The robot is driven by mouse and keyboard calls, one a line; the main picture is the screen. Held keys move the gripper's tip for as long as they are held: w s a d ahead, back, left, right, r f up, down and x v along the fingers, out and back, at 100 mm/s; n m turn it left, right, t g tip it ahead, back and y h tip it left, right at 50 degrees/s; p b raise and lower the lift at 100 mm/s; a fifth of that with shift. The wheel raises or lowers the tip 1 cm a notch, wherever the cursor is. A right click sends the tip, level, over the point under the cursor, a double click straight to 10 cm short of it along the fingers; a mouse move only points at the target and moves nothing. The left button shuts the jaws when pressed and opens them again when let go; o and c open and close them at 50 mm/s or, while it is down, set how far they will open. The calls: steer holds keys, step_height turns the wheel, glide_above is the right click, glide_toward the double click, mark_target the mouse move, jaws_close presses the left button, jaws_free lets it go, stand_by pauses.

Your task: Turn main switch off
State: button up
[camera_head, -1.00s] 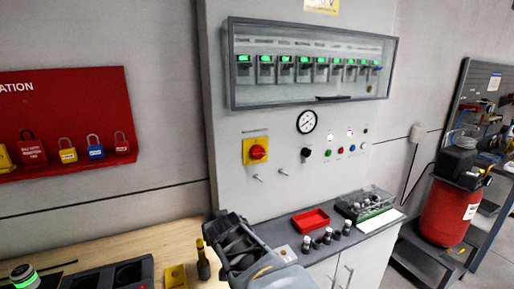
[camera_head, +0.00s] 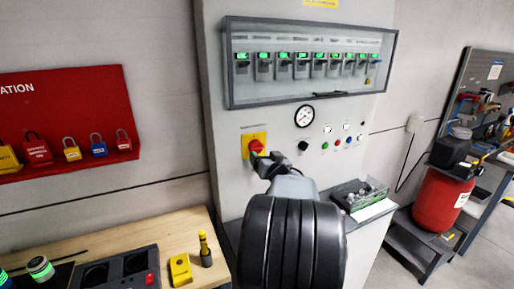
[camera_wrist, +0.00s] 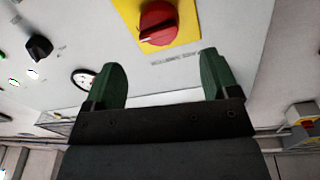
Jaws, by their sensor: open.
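The main switch is a red rotary knob (camera_head: 256,145) on a yellow plate (camera_head: 246,138), mounted on the pale grey panel. In the wrist view, the knob (camera_wrist: 158,21) and its yellow plate (camera_wrist: 188,36) are at the top, past the fingertips. My gripper (camera_head: 265,162) is just in front of the switch and covers the plate's lower part in the head view. In the wrist view, my gripper (camera_wrist: 164,72) is open, with its two green fingers apart and nothing between them. The knob appears clear of both fingers.
A black knob (camera_head: 303,145), a round gauge (camera_head: 305,116) and several small buttons are right of the switch. A glazed breaker box (camera_head: 310,98) is above. Red padlock board (camera_head: 70,95) hangs at left. My arm hides much of the counter.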

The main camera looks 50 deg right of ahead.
mark_target(258, 149)
steer(key=p+x, duration=0.1)
steer(key=x, duration=0.6)
steer(key=shift+w+d, duration=0.2)
steer(key=shift+w, duration=0.1)
steer(key=c, duration=0.9)
